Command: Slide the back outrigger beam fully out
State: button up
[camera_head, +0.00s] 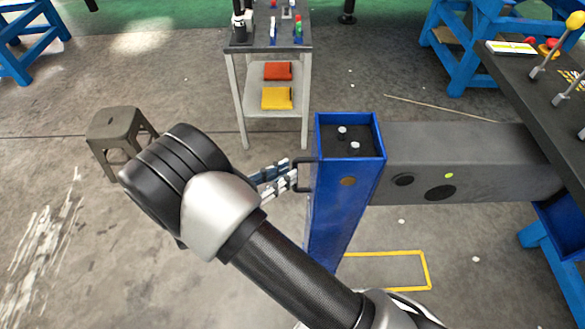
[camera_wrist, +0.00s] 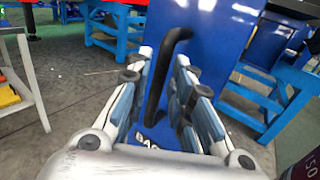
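The grey outrigger beam (camera_head: 480,150) runs from the dark crane deck at right to a blue upright box (camera_head: 335,215) at its outer end. A black bracket handle (camera_head: 304,160) sticks out from the box's left face. In the wrist view the handle (camera_wrist: 157,90) stands as a bent bar on the blue face. My gripper (camera_head: 277,178) is at the handle. In the wrist view its two fingers (camera_wrist: 163,58) are apart, one on each side of the handle, with gaps showing beside the bar. The lettering low on the box is partly hidden.
A grey trolley (camera_head: 276,112) with tools and red and yellow items stands behind. A dark stool (camera_head: 118,125) is at left. The crane deck (camera_head: 515,85) with levers is at right. A yellow outline (camera_head: 400,288) marks the floor beside the box. Open floor lies left.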

jog(key=v, duration=0.8)
jog(key=shift+s+a, duration=0.2)
